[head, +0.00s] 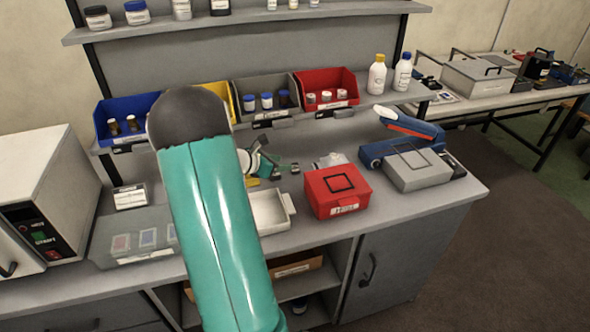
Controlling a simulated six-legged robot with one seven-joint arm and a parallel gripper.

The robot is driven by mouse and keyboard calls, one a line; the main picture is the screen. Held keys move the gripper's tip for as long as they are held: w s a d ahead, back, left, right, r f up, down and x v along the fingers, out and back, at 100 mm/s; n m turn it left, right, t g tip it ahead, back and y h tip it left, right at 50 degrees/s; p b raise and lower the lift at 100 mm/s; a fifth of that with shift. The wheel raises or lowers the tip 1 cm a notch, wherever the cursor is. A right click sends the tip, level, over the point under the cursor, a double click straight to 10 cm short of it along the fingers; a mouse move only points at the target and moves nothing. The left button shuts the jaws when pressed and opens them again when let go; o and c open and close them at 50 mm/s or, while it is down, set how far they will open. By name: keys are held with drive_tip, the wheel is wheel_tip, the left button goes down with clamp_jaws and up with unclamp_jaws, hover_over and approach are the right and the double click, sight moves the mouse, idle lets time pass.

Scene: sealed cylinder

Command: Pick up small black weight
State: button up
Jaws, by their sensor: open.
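I cannot clearly make out the small black weight; it may be hidden by my arm or too small to tell. My teal arm fills the middle foreground and covers part of the bench. My gripper (287,168) shows small, just right of the arm, above the back of the bench behind the white tray (291,204). It is open, and its fingers point to the right. I see nothing held in it, though the details are tiny.
A red box (338,190) stands right of the tray, with a grey box (415,170) and a blue device (402,142) beyond. Shelf bins hold jars; two white bottles (377,76) stand to their right. A white machine (45,195) stands left. The bench's right front corner is clear.

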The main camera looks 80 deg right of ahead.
sight(294, 164)
drive_tip(key=shift+x, duration=2.8)
drive_tip(key=shift+a+f, duration=0.1)
drive_tip(key=shift+a, duration=0.05)
clamp_jaws()
